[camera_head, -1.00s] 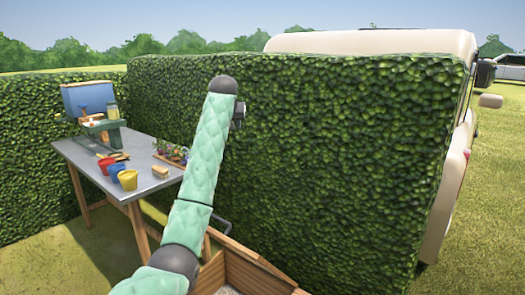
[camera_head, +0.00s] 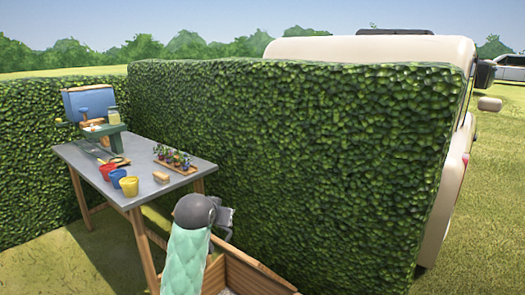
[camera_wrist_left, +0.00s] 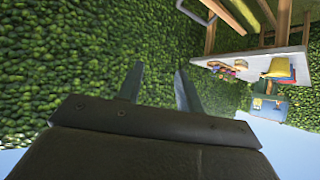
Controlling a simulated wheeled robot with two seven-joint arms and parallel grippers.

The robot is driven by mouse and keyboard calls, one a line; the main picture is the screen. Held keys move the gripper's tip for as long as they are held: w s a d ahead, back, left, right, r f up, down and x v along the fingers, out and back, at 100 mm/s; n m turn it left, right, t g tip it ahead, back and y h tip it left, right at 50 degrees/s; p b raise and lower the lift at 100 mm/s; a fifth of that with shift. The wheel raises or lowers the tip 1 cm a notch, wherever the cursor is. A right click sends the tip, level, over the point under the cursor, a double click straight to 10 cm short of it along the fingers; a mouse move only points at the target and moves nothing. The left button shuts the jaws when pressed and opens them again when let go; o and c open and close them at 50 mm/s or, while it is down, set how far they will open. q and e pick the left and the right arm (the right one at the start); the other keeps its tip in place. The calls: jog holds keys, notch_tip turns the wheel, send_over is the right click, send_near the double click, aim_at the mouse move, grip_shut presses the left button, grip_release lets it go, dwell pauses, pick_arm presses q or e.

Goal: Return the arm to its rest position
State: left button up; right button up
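My left arm (camera_head: 186,260), in a pale green quilted sleeve, rises from the bottom of the head view. Its dark wrist and left gripper (camera_head: 226,222) are low, in front of the hedge and right of the table. In the left wrist view the two fingers of the left gripper (camera_wrist_left: 158,78) stand apart, with only hedge showing between them. My right arm and gripper are not in view.
A grey-topped table (camera_head: 165,188) stands at left, with red, blue and yellow pots and a tray of small plants (camera_head: 174,160). A wooden crate (camera_head: 250,275) is close beside my arm. A tall hedge (camera_head: 310,170) stands behind.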

pick_arm(q)
jog(key=s+f+g+p, duration=0.1)
jog(key=s+f+g, duration=0.2)
jog(key=s+f, duration=0.7)
jog(key=s+a+f+g+p, duration=0.1)
jog(key=s+f+g+p, duration=0.1)
jog(key=s+f, duration=0.9)
jog(key=s+f+g+p, duration=0.1)
jog(key=s+f+g, duration=0.2)
jog(key=s+f, duration=0.8)
jog(key=s, duration=1.4)
jog(key=shift+s+a+g+p, duration=0.25)
jog(key=shift+a+g+p, duration=0.05)
jog(key=shift+p, duration=0.05)
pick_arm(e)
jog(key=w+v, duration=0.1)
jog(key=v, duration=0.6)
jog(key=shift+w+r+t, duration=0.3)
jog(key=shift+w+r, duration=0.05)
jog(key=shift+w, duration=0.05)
